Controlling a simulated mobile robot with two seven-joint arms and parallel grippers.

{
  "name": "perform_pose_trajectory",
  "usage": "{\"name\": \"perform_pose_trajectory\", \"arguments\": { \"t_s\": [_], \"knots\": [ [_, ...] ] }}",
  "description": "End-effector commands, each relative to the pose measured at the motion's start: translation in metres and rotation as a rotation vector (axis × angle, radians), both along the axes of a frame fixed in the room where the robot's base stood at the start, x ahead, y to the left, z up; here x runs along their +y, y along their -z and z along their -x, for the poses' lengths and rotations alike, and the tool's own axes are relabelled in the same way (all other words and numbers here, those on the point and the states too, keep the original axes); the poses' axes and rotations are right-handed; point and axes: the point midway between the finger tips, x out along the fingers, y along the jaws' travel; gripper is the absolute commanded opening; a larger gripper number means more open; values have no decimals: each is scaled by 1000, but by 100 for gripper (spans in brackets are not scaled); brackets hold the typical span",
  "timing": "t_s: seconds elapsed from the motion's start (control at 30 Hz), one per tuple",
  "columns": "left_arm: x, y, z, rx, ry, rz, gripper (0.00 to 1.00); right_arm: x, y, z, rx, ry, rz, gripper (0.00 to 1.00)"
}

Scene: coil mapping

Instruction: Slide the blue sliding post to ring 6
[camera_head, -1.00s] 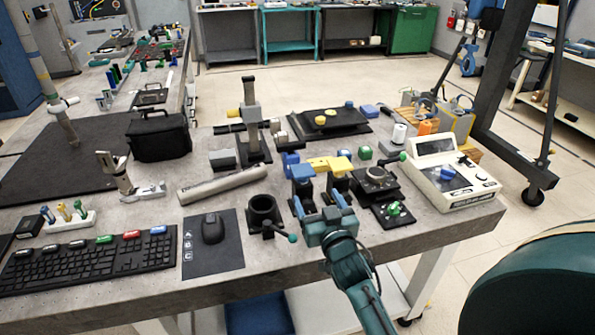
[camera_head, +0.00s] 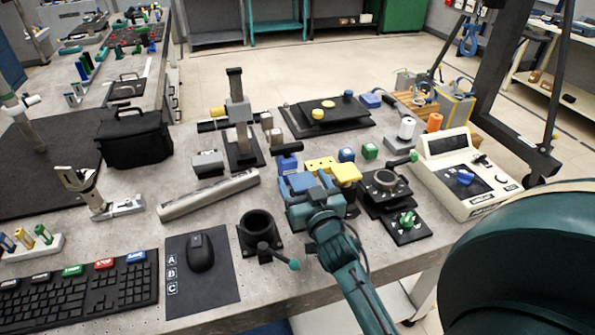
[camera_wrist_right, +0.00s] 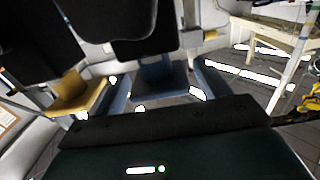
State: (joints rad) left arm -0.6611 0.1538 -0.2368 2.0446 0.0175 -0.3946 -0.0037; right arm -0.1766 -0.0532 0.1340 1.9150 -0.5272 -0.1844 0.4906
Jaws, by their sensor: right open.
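My right gripper (camera_head: 306,184) is open, low over the bench among blue and yellow blocks. Its body covers part of the fixture beneath it. In the right wrist view its two blue-grey fingers (camera_wrist_right: 164,92) stand apart, with a blue block (camera_wrist_right: 158,70) with a dark top between or just beyond them. I cannot tell whether they touch it. This may be the blue sliding post. Another blue block (camera_head: 287,160) shows behind the gripper, and a yellow block (camera_head: 346,172) sits right of it. No ring numbers are readable. My left gripper is not in view.
A black round holder (camera_head: 258,228) with a teal-tipped lever stands left of the gripper. A dark ring fixture (camera_head: 384,183) stands close on the right, with a white meter (camera_head: 466,178) beyond. A grey bar (camera_head: 208,195) lies to the left.

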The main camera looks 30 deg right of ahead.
Motion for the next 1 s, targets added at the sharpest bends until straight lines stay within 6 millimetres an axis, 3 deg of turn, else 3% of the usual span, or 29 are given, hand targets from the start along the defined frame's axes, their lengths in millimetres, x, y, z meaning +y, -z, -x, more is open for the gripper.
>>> {"name": "perform_pose_trajectory", "arguments": {
  "t_s": [0.43, 1.0],
  "knots": [
    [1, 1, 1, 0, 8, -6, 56, 0, 0, 1, 0, 2, -1, 75],
    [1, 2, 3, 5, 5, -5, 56, 1, 0, 1, 0, 1, -1, 28]
  ]
}}
